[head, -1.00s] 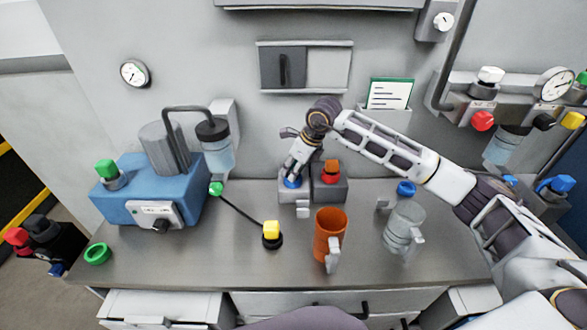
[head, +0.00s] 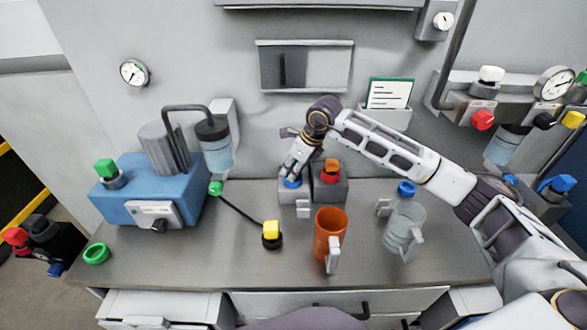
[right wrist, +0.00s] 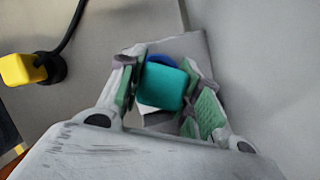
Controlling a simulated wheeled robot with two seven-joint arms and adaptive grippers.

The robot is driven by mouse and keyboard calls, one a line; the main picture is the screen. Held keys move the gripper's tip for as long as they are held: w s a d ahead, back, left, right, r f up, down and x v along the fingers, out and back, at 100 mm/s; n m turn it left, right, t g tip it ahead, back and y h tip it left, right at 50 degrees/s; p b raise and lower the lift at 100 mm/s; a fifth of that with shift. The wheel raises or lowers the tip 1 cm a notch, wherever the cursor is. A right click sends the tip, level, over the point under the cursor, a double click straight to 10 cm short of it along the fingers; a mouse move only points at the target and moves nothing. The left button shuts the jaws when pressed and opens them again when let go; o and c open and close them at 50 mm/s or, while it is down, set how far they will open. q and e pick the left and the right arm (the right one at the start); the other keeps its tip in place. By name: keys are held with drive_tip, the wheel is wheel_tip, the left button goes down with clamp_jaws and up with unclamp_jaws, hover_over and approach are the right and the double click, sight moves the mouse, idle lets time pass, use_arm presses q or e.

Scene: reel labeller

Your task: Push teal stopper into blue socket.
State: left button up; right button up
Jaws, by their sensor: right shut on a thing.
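The teal stopper (right wrist: 161,88) is between the fingers of my right gripper (right wrist: 160,90) in the right wrist view. My right gripper (head: 291,176) is shut on it. The blue socket (head: 292,183) is on top of a grey block (head: 289,195) against the back wall, and its blue rim (right wrist: 162,60) shows just past the stopper. The stopper is over the socket; I cannot tell how deep it sits. In the head view the gripper hides the stopper. My left gripper is not in view.
A block with a red socket and orange stopper (head: 331,168) stands right beside the blue socket's block. An orange mug (head: 330,235) and a clear mug (head: 403,228) stand in front and right. A yellow plug (head: 271,229) is at left.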

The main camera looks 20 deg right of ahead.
drive_tip(key=shift+s+f, duration=0.25)
drive_tip(key=shift+f, duration=0.25)
drive_tip(key=o, duration=1.1)
drive_tip(key=shift+w, duration=0.15)
drive_tip(key=shift+d+r, duration=0.1)
drive_tip(key=shift+r, duration=0.1)
drive_tip(key=shift+d+r, duration=0.1)
drive_tip(key=shift+r, duration=0.5)
drive_tip(key=v, duration=0.6)
drive_tip(key=shift+d+r, duration=0.15)
drive_tip(key=shift+r, duration=0.05)
drive_tip(key=shift+r, duration=0.2)
